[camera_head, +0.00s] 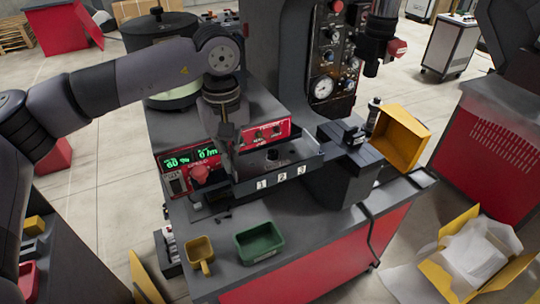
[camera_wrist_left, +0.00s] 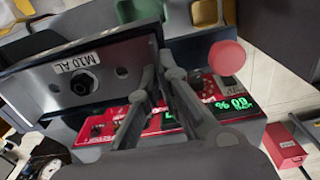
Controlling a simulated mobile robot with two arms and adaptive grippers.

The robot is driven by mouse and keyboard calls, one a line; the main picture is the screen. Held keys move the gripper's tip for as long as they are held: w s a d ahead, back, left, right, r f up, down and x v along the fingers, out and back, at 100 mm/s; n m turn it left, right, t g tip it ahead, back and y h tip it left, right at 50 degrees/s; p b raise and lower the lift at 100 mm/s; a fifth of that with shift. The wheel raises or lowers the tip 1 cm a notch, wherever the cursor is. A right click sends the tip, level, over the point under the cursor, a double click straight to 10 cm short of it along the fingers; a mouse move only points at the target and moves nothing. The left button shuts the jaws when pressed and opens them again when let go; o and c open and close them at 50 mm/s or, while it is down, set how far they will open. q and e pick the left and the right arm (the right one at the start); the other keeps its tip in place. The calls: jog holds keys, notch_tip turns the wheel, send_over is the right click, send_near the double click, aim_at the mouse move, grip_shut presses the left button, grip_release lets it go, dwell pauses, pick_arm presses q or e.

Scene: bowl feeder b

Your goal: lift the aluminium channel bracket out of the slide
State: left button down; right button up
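A dark grey panel-like piece with a round hole (camera_head: 272,154) stands in the slide (camera_head: 312,165), a dark tray with labels 1, 2 and 3 on its front. My left gripper (camera_head: 229,150) points down at the left end of the slide. In the left wrist view its two fingers (camera_wrist_left: 160,72) come close together at the plate's end. Whether they grip it cannot be told. My right gripper is not in view.
A red panel with green digits (camera_head: 207,154) and a red mushroom button (camera_head: 199,173) stand close to the left gripper. A yellow bin (camera_head: 402,138) is at the right.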

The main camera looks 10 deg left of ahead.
pick_arm(q)
jog(key=shift+r, duration=0.15)
dwell(0.4)
jog(key=shift+r+p, duration=1)
jog(key=shift+r, duration=0.9)
